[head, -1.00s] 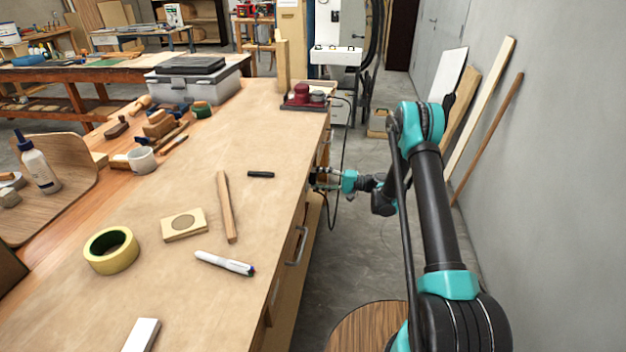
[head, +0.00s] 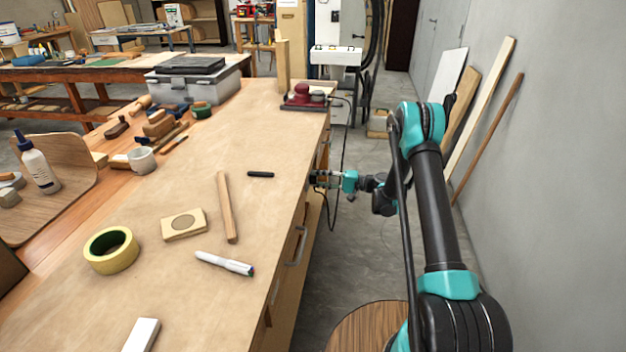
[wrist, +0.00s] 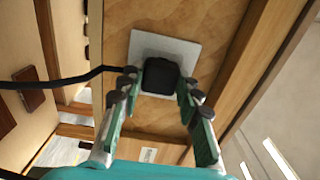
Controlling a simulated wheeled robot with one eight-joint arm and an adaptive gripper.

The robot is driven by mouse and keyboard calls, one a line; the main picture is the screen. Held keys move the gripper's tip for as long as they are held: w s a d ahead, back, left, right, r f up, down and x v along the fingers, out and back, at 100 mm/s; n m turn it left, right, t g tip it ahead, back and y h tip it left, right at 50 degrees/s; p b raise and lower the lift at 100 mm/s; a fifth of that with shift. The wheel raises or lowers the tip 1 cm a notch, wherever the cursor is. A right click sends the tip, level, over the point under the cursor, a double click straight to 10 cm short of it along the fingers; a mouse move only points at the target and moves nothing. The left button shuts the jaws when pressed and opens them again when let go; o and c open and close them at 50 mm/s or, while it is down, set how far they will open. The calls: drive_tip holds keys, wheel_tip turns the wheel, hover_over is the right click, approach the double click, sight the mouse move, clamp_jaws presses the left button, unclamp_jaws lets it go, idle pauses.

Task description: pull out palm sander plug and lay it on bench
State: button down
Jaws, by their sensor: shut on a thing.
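The black plug (wrist: 160,76) sits at a pale square socket plate (wrist: 185,52) on the wooden side of the bench in the wrist view. Its black cord (wrist: 60,82) runs off to the left. My gripper (wrist: 160,84) has its fingertips on both sides of the plug, shut on it. Whether the plug is fully seated in the socket cannot be told. In the head view my gripper (head: 318,179) is at the bench's right side, below the top edge. The dark red palm sander (head: 302,97) stands on the far right corner of the bench top (head: 200,210).
On the bench lie a black marker (head: 261,174), a wooden stick (head: 227,207), a white pen (head: 224,263), a sanding block (head: 184,224) and a yellow tape roll (head: 111,250). The middle of the top has bare patches. A drawer handle (head: 297,247) juts from the bench side.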

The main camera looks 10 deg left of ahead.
drive_tip(key=shift+s+d, duration=0.1)
drive_tip(key=shift+d, duration=2.75)
drive_tip(key=w+d+r+m+t+h, duration=0.7)
drive_tip(key=w+d+r+m+t, duration=0.3)
drive_tip(key=t, duration=0.3)
drive_tip(key=s+d+r+m+t+h, duration=0.1)
drive_tip(key=d+r+m+t+h, duration=0.1)
drive_tip(key=d, duration=0.5)
drive_tip(key=s+d+r+m+t+h, duration=0.2)
drive_tip(key=d+r+m+h, duration=0.3)
drive_tip(key=d+r+h, duration=0.2)
drive_tip(key=shift+d+m+h, duration=0.3)
drive_tip(key=shift+d+h, duration=0.2)
drive_tip(key=shift+h, duration=0.5)
drive_tip(key=shift+w+a, duration=0.1)
